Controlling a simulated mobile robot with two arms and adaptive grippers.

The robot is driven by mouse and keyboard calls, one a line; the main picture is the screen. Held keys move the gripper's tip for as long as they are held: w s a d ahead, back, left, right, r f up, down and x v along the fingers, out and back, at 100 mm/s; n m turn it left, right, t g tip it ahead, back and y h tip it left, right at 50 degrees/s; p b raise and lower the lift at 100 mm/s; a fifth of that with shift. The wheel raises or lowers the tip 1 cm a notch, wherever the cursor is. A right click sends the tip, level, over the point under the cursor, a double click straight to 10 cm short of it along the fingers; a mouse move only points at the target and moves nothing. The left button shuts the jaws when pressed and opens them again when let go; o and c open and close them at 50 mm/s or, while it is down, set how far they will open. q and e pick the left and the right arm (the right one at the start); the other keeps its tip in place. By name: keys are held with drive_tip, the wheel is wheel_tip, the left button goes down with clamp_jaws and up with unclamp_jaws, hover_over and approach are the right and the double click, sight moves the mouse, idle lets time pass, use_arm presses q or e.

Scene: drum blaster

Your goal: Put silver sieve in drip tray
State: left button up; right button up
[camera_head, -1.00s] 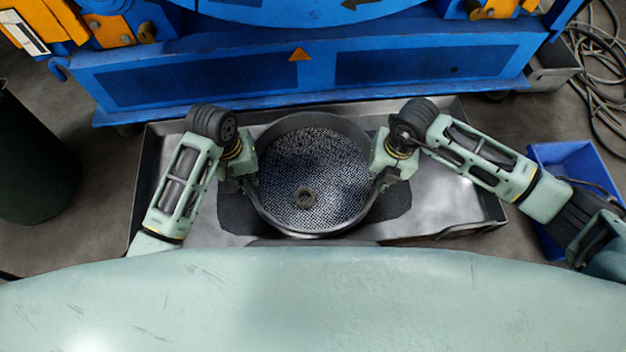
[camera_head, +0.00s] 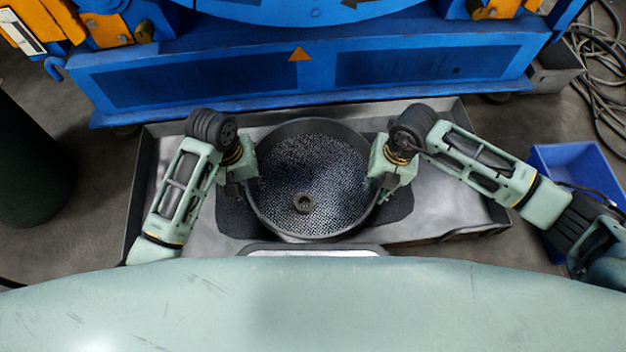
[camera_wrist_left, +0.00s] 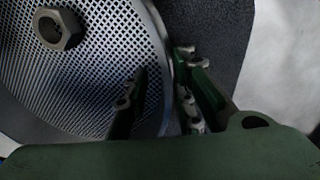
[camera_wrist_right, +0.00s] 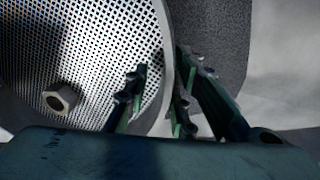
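The silver sieve (camera_head: 315,172) is a round pan with a perforated metal floor, a dark rim and a hex nut in it. In the head view it lies level within the outline of the grey drip tray (camera_head: 455,215), over a dark grainy patch. I cannot tell whether it touches the tray floor. My left gripper (camera_wrist_left: 162,72) has one finger inside the rim and one outside, with a gap showing. My right gripper (camera_wrist_right: 162,70) straddles the opposite rim the same way, also with a gap. The fingertips are hard to see in the head view.
A blue machine (camera_head: 300,75) stands right behind the tray. A blue bin (camera_head: 580,165) and coiled cables (camera_head: 598,75) are on the right. A dark green cylinder (camera_head: 32,165) stands on the left. The tray has bare room right of the sieve.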

drive_tip(key=shift+w+d+r, duration=0.1)
drive_tip(key=shift+r, duration=0.3)
use_arm(q)
wheel_tip(320, 180, up, 12)
drive_tip(key=a, duration=0.1)
drive_tip(key=shift+f, duration=0.2)
use_arm(e)
wheel_tip(320, 180, up, 11)
drive_tip(key=d, duration=0.1)
drive_tip(key=shift+s+d, duration=0.15)
drive_tip(key=shift+s, duration=0.05)
use_arm(q)
drive_tip(key=shift+s+a, duration=0.1)
drive_tip(key=shift+s, duration=0.05)
